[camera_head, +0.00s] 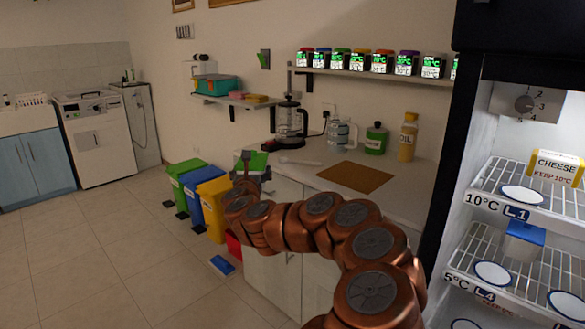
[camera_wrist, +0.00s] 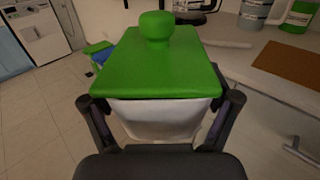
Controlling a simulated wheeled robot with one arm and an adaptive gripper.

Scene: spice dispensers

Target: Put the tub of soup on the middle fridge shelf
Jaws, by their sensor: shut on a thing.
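The tub (camera_wrist: 152,118) is whitish with a green lid and round green knob. It fills the middle of the wrist view, upright. My gripper (camera_wrist: 160,112) is shut on it, one finger at each side below the lid. In the head view the tub's green lid (camera_head: 257,161) shows at the end of my arm, in front of the counter, partly hidden. The open fridge stands at the right; its upper shelf (camera_head: 477,203) reads 10°C L1, and the shelf below it (camera_head: 457,281) reads 5°C L4. A lower shelf is barely in view.
A cheese pack (camera_head: 557,168) is on the upper fridge shelf. A blue-lidded container (camera_head: 523,241) stands on the 5°C shelf among white round marks. The counter (camera_head: 405,202) carries a coffee press (camera_head: 291,125), a brown board (camera_head: 355,177) and bottles. Coloured bins stand left; open floor lies beyond.

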